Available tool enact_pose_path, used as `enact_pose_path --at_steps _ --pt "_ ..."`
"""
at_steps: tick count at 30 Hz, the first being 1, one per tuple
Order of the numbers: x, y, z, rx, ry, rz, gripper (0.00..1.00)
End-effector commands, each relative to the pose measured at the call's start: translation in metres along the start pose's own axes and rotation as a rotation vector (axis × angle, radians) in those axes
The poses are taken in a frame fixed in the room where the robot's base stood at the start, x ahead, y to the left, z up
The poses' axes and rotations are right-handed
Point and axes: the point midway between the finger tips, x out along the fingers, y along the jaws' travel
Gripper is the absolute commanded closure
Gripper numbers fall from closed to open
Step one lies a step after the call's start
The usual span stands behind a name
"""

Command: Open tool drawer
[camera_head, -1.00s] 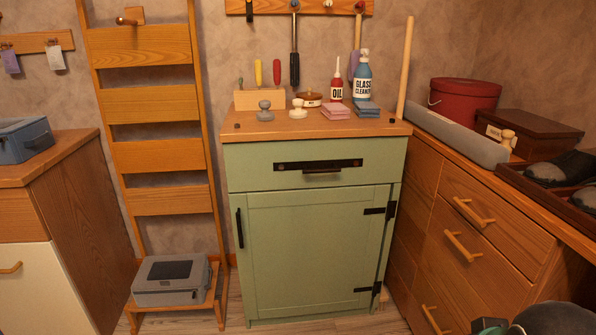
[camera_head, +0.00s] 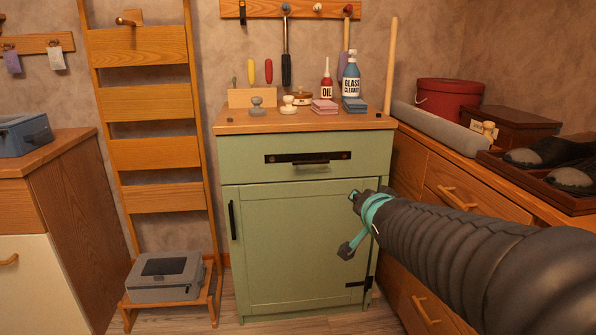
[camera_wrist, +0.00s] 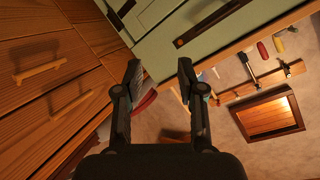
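The tool drawer (camera_head: 370,153) is the top front of a green cabinet and sits shut, flush above the green door (camera_head: 290,245). Its black bar handle (camera_head: 308,158) is mounted at the middle of the drawer front. My gripper (camera_head: 350,222) is in front of the cabinet door's right side, lower and to the right of the handle. In the wrist view my gripper (camera_wrist: 158,80) has its two fingers apart with nothing between them. The drawer front and part of the black handle (camera_wrist: 215,18) show tilted at the top of that view, beyond the fingertips.
The cabinet top (camera_head: 235,122) holds a glass cleaner bottle (camera_head: 351,78), an oil bottle (camera_head: 326,85) and other small items. A wooden chest of drawers (camera_head: 410,170) stands close on the right, under my arm. A grey box (camera_head: 165,278) sits on the ladder stand at left.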

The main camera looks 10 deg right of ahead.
Motion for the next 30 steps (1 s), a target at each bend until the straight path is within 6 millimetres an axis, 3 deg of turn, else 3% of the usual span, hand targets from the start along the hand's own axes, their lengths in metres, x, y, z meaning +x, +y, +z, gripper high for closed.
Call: enact_pose_path --at_steps 1,3,10,18,25,30 --pt "0.025 -0.001 -0.002 0.065 0.027 -0.051 0.61" --pt "0.051 -0.011 -0.01 0.168 0.058 -0.151 0.61" --pt "0.118 -0.032 -0.012 0.503 -0.001 -0.492 0.61" --pt "0.144 -0.037 0.002 0.739 -0.175 -0.719 0.61" --pt "0.153 -0.047 0.003 0.774 -0.209 -0.752 0.61" --pt "0.172 -0.065 0.001 0.773 -0.209 -0.751 0.61"
